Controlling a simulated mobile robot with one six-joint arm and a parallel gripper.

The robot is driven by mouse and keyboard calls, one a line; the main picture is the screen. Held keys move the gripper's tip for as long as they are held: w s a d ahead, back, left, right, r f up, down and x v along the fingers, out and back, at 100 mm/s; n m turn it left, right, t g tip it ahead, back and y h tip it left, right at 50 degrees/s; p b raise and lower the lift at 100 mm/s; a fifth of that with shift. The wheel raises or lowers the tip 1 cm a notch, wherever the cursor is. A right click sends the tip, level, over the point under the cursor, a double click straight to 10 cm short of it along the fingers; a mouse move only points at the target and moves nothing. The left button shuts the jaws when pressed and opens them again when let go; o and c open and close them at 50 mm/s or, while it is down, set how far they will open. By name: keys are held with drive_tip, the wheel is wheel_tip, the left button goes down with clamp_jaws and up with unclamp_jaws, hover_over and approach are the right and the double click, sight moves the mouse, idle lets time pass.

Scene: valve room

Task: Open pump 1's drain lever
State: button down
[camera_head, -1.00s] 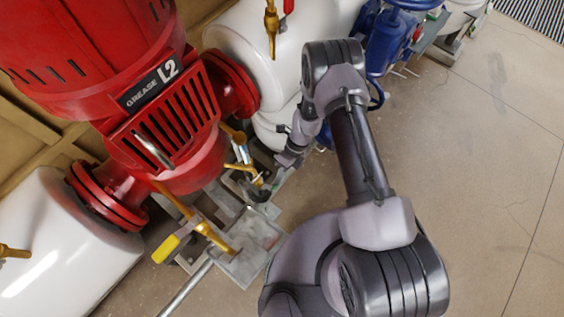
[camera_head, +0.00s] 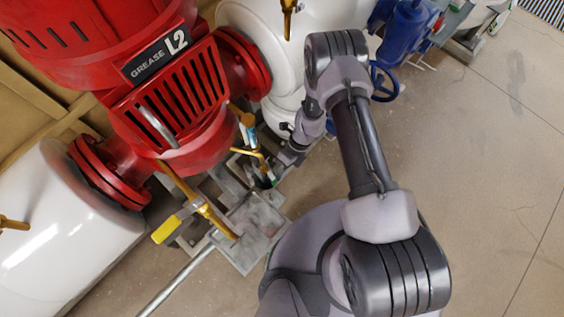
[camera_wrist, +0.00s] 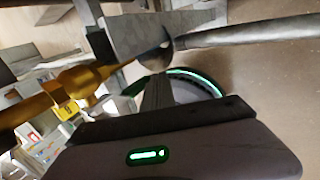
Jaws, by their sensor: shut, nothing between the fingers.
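The red pump (camera_head: 170,100) is labelled GREASE L2; no pump number shows. A brass drain valve (camera_head: 207,213) with a yellow lever handle (camera_head: 168,229) sits below it, left of my gripper. A second brass fitting (camera_head: 248,122) with a white and blue part stands close to my gripper. My gripper (camera_head: 268,181) is shut and empty, low beside the pump, its tips partly lost against dark parts. In the wrist view my gripper (camera_wrist: 164,62) points at a grey pipe end, with a brass valve (camera_wrist: 85,78) to its left. No lever handle is clear there.
A grey metal drain plate (camera_head: 247,232) and a long pipe (camera_head: 178,285) lie below the valve. White tanks (camera_head: 70,245) flank the pump. A blue machine with a handwheel (camera_head: 384,82) stands behind my arm. Open floor (camera_head: 480,190) lies to the right.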

idle(0.4)
drive_tip(key=p+v, duration=0.4)
drive_tip(key=v, duration=0.8)
